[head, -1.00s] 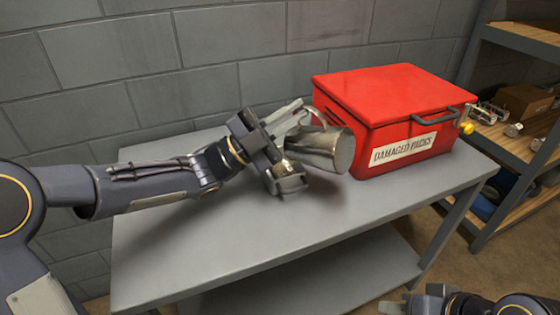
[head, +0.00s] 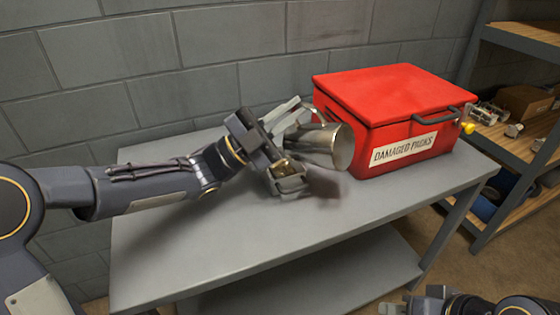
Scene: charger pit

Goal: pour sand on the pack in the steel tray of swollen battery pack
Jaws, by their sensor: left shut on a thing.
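My left gripper (head: 284,146) is shut on a shiny metal jug (head: 324,148), held tipped nearly on its side above the grey table (head: 190,250). The jug's round end faces right, close in front of the red box. A blurred brownish-purple patch shows just below the jug; I cannot tell if it is shadow or sand.
A closed red box (head: 390,95) labelled "DAMAGED PACKS" stands on the table's right end, with a dark handle. A wood-decked shelf rack (head: 530,40) with small items stands at the right. A block wall is behind. The table's left and front are bare.

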